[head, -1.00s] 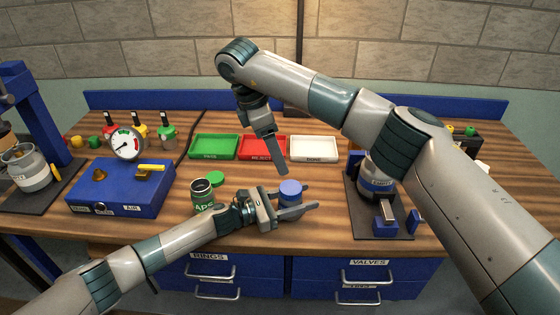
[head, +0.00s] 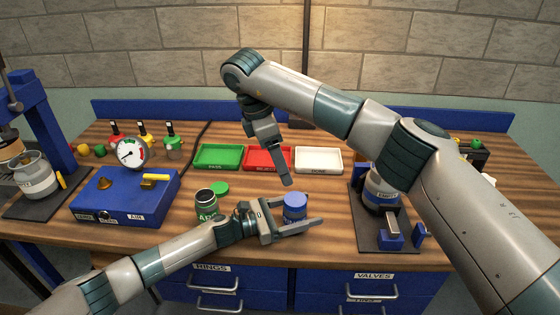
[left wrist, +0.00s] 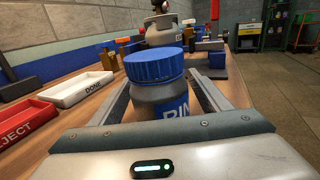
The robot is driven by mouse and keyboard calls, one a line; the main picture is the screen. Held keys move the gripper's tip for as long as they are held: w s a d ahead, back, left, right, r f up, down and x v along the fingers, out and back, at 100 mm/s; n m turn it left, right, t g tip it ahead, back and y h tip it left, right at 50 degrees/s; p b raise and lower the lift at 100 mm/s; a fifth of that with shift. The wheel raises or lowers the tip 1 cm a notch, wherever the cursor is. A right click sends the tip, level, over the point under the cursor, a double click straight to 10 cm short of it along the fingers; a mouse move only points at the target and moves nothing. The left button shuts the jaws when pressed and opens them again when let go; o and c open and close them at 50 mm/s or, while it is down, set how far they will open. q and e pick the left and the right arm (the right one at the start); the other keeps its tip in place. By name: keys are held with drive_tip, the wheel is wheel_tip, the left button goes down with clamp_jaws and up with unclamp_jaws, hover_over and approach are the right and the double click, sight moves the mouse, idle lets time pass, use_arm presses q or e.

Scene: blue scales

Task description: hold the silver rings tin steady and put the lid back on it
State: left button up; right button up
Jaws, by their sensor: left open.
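The silver rings tin is a grey tin (left wrist: 150,97) with a blue label reading "RIN" in the left wrist view. A ribbed blue lid (left wrist: 153,66) sits on its top; I cannot tell whether it is fully seated. In the head view the tin's blue lid (head: 294,199) shows near the bench front. My left gripper (head: 305,215) is open, its fingers on either side of the tin, apart from it as far as I can see. My right gripper (head: 282,165) points down above the bench, behind the tin and apart from it; its finger gap is hidden.
Green (head: 219,157), red (head: 267,159) and white (head: 318,160) trays lie behind. A blue gauge box (head: 125,197) is at left, a black-based fixture (head: 387,230) at right.

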sight(284, 215)
use_arm(q)
drive_tip(key=b+v, duration=0.1)
drive_tip(key=v, duration=0.1)
drive_tip(key=b+v, duration=0.1)
drive_tip(key=v, duration=0.2)
drive_tip(key=shift+s+a+f, duration=0.1)
drive_tip(key=shift+a+f, duration=0.1)
drive_tip(key=shift+a, duration=0.05)
drive_tip(key=shift+s+a+r, duration=0.15)
drive_tip(key=shift+s+a, duration=0.05)
drive_tip(key=shift+a, duration=0.35)
drive_tip(key=shift+r, duration=0.1)
